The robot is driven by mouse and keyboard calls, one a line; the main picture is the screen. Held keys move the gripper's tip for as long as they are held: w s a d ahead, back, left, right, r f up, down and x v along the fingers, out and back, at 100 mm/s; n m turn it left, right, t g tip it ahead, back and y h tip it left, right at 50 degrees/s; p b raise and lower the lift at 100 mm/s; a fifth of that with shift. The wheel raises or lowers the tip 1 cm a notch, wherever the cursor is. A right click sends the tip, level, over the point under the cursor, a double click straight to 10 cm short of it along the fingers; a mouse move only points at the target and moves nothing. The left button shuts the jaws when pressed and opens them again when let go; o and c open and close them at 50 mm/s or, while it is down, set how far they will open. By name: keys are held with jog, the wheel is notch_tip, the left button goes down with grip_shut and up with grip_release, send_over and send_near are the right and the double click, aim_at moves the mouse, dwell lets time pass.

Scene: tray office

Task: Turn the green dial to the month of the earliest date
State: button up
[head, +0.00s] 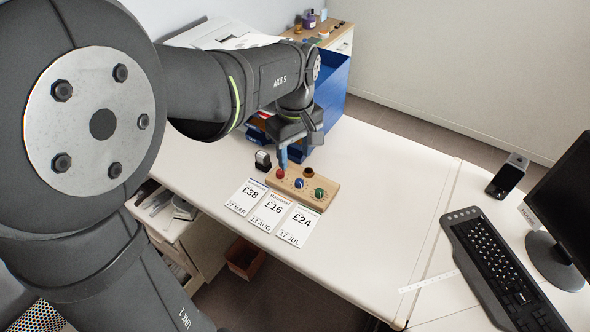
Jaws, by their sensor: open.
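A wooden block (328,186) lies on the white desk with a red dial (280,174), a blue dial (299,184) and a green dial (319,193) along it. Three cards lie in front of it: £38, 27 MAR (246,197); £16, 13 AUG (270,211); £24, 17 JUL (297,225). My gripper (283,163) is open and points down just above the red dial, to the left of the green dial. The dial markings are too small to read.
A round brown piece (309,172) is at the block's back edge. A black stamp (262,160) stands left of the block. A blue tray unit (331,92) is behind. A keyboard (500,268) and monitor (560,215) stand right. The desk right of the block is clear.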

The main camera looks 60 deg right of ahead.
jog(key=d+f+m, duration=0.4)
jog(key=d+m, duration=0.3)
jog(key=m, duration=1.1)
send_near(319, 191)
notch_tip(319, 191, down, 9)
jog(key=shift+d+r, duration=0.1)
jog(key=shift+r, duration=0.05)
jog(key=c, duration=1)
